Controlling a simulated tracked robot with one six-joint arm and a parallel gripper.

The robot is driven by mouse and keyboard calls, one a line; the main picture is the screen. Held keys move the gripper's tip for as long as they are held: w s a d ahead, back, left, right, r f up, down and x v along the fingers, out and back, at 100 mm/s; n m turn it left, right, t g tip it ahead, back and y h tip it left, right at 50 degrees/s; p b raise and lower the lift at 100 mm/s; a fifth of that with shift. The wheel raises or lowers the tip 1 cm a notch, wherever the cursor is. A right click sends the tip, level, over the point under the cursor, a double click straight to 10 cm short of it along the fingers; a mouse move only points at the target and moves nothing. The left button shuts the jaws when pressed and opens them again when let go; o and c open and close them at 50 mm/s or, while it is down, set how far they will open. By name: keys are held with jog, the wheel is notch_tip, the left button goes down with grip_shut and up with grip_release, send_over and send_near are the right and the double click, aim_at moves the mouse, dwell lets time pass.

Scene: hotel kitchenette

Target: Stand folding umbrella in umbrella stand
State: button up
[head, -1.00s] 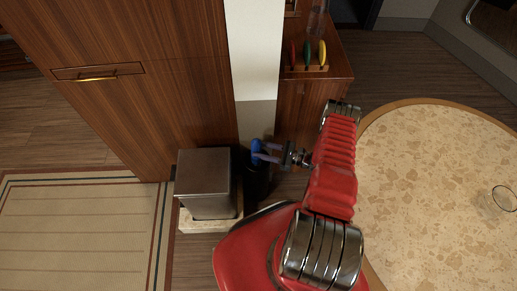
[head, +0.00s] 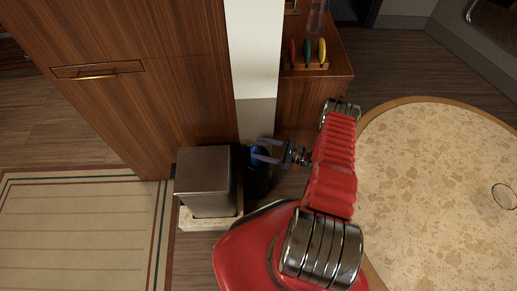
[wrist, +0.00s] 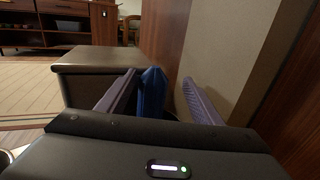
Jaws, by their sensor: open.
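The blue folding umbrella (head: 257,153) stands in the dark umbrella stand (head: 259,182), between the metal bin and the cabinet side. Only its top part shows; the lower part is hidden inside the stand. My gripper (head: 257,148) is open, with its two purple fingers on either side of the umbrella's top. In the wrist view, the umbrella (wrist: 152,92) looks upright between the spread fingers (wrist: 158,92). It appears close to the left finger, with a wider gap on the right; I cannot tell if it touches.
A metal bin (head: 203,180) on a pale base stands just left of the stand. A tall wooden cabinet (head: 130,90) and a pale wall end (head: 254,60) are behind. A round table (head: 440,180) with a glass (head: 503,197) is at right.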

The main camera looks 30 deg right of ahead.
jog(key=shift+r, duration=0.1)
jog(key=shift+r, duration=4.9)
